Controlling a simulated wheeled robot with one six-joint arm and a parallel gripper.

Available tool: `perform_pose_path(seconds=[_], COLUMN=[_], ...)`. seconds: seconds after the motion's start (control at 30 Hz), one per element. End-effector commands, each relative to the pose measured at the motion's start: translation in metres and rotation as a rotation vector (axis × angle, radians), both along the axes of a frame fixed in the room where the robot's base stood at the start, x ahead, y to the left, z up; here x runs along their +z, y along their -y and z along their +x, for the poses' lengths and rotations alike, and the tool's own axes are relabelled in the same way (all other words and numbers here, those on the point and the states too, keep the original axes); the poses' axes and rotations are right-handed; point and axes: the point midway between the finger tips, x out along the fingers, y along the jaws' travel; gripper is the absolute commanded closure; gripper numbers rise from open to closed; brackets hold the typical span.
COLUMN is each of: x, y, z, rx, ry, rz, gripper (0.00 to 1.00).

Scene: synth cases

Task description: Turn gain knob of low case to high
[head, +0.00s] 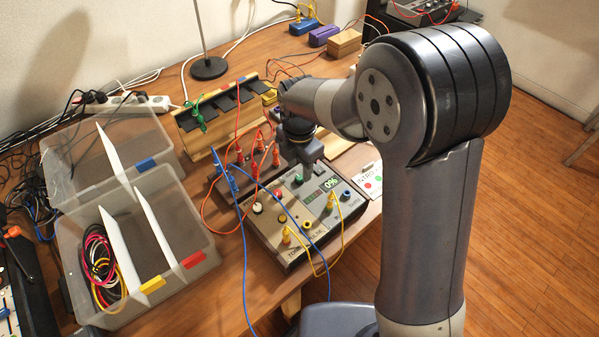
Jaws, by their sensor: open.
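A low case (268,233) with a grey panel lies on the wooden table, below my gripper in the picture. Its small display (331,184) reads what looks like 0%. A white knob (257,208) and a red knob or button (278,194) show on its left part. The labels are too small to tell which control is the gain knob. My gripper (310,160) is open, over the far edge of the case, and points down. It hides part of the panel behind it. I cannot tell whether it touches any control.
Clear bins (150,222) are at left. A slanted wooden rack (215,112) stands behind. A card (369,178) lies at right.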

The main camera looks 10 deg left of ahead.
Motion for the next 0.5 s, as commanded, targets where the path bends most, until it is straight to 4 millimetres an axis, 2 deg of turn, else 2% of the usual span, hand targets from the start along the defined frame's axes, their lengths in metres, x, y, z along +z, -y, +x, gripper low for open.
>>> perform_pose_path(seconds=[0.03,0.2,0.5], x=[-0.009,-0.027,-0.032], y=[0.0,0.0,0.0], z=[-0.001,0.0,0.0], rx=[0.0,0.0,0.0], ry=[-0.003,-0.002,0.001], rz=[-0.002,-0.001,0.001], gripper=[0.59,0.59,0.59])
